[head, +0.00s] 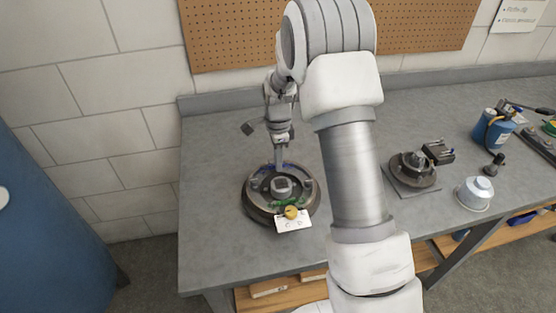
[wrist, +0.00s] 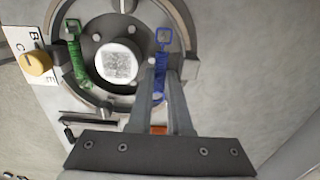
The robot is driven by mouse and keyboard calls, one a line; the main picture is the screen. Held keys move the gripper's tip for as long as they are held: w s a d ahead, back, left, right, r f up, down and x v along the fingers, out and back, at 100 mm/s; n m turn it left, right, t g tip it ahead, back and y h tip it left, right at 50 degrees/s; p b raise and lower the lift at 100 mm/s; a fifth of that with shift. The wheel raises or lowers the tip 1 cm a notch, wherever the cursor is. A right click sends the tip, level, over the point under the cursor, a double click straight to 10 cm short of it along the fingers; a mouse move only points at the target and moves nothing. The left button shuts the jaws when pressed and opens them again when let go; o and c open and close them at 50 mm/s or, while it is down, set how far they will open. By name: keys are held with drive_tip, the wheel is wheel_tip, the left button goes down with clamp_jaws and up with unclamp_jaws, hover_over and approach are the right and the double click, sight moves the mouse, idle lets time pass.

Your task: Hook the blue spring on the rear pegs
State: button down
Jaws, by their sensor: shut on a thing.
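My gripper (wrist: 161,76) is shut on the blue spring (wrist: 163,66) in the wrist view. The spring stands out beyond the fingertips, with a square wire loop (wrist: 164,36) at its far end. It lies over the right side of the round plate (wrist: 112,15), beside the pale central hub. I cannot tell whether either end sits on a peg. A green spring (wrist: 77,58) lies on the plate's other side. In the head view my gripper (head: 279,163) reaches down to the far part of the plate (head: 251,208); the blue spring and rear pegs are not clear there.
A white lettered card (head: 293,225) with a yellow knob (head: 291,212) is at the plate's near edge. A second assembly (head: 413,171), a silver cup (head: 475,193) and a blue canister (head: 493,128) stand to the right. The bench left of the plate is clear.

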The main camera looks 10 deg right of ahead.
drive_tip(key=shift+f+b, duration=0.6)
drive_tip(key=shift+f, duration=0.3)
idle(2.0)
drive_tip(key=c, duration=0.8)
unclamp_jaws()
drive_tip(key=shift+c, duration=1.4)
drive_tip(key=shift+r, duration=0.1)
drive_tip(key=shift+r+p, duration=2.4)
drive_tip(key=shift+r, duration=1)
